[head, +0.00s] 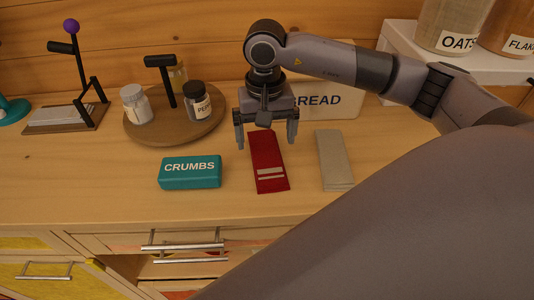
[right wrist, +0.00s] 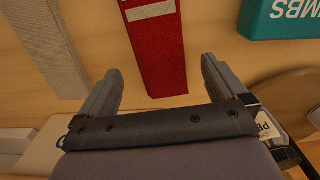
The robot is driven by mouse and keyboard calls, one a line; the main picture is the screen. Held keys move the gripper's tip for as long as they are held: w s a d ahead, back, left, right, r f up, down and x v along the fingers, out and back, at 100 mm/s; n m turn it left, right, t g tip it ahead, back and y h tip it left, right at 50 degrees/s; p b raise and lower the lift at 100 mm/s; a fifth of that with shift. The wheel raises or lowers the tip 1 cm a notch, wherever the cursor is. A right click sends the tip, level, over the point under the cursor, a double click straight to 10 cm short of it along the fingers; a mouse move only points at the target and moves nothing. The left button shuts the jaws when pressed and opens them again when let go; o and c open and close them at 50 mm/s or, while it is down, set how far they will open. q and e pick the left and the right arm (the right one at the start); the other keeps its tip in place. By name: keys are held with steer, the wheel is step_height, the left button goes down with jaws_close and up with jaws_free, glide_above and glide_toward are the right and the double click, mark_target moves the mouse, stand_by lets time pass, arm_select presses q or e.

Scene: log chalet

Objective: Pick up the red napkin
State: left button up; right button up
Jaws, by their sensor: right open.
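The red napkin (head: 268,165), a folded strip with pale stripes near its front end, lies flat on the wooden counter. It also shows in the right wrist view (right wrist: 158,55), running up between the line of the two fingers. My right gripper (head: 266,142) is open and empty above the far end of the napkin, with one finger to each side. In the right wrist view its fingertips (right wrist: 163,70) are apart and nothing is between them that they touch. My left gripper is not in view.
A grey napkin (head: 334,160) lies to the right and a teal CRUMBS box (head: 190,173) to the left. A round wooden tray (head: 206,133) with jars stands behind left. A BREAD box (head: 335,104) stands behind the gripper. The counter's front strip is clear.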

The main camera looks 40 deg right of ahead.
mark_target(265, 150)
steer(key=shift+f, duration=1.55)
steer(key=shift+w, duration=0.1)
steer(key=c, duration=1.1)
steer(key=shift+r, duration=0.15)
